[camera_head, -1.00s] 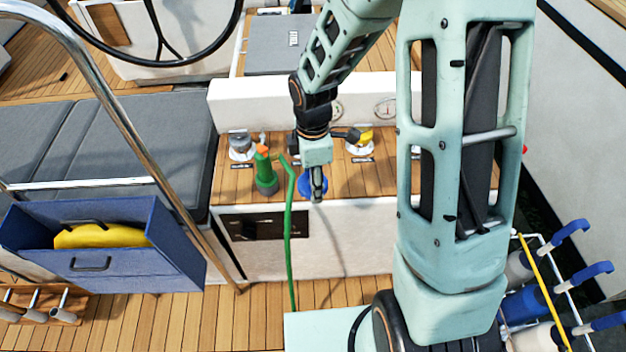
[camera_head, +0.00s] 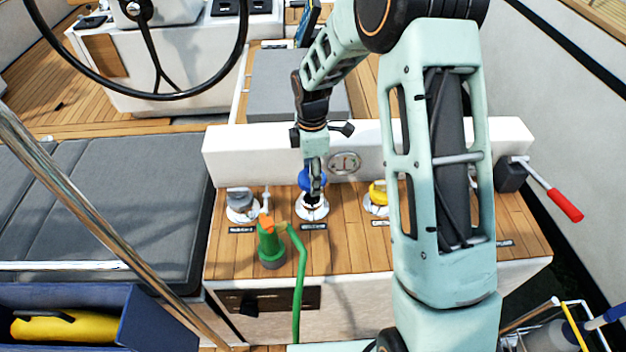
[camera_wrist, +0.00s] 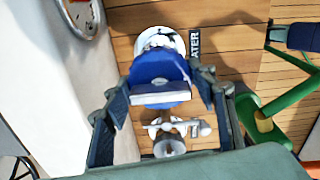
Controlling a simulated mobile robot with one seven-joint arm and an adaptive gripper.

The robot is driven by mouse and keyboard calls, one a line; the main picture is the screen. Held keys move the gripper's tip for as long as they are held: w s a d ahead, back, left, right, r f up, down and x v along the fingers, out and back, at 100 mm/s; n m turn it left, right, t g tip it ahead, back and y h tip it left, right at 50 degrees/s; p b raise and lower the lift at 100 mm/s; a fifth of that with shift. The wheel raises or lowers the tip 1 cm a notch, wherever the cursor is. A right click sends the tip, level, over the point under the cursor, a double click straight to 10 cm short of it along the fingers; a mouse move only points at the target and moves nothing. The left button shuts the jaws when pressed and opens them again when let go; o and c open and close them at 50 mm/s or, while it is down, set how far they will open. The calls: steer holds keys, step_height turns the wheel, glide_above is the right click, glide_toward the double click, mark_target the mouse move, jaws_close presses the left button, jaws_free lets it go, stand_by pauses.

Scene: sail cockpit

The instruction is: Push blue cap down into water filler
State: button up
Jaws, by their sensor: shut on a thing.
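The blue cap (camera_head: 312,179) is held in my gripper (camera_head: 316,188), above the middle filler on the wooden console. In the wrist view the cap (camera_wrist: 160,82) sits between the two fingers of my gripper (camera_wrist: 165,100). The water filler (camera_head: 311,207) is a round white and metal fitting under the cap. In the wrist view part of its pale ring (camera_wrist: 160,38) shows behind the cap, beside a label ending in "ATER". The cap hides the filler's opening, so I cannot tell whether the two touch.
A grey-capped filler (camera_head: 240,204) stands to the left and a yellow-capped one (camera_head: 379,193) to the right. A green hose nozzle (camera_head: 269,245) with an orange tip stands in front. A red-handled lever (camera_head: 562,203) is at the right.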

steer(key=shift+f+b, duration=1.95)
steer(key=shift+f, duration=0.95)
steer(key=shift+f+b, duration=0.4)
steer(key=shift+f, duration=0.2)
steer(key=o, duration=1)
steer(key=shift+r+p, duration=3.85)
steer(key=shift+r, duration=1.75)
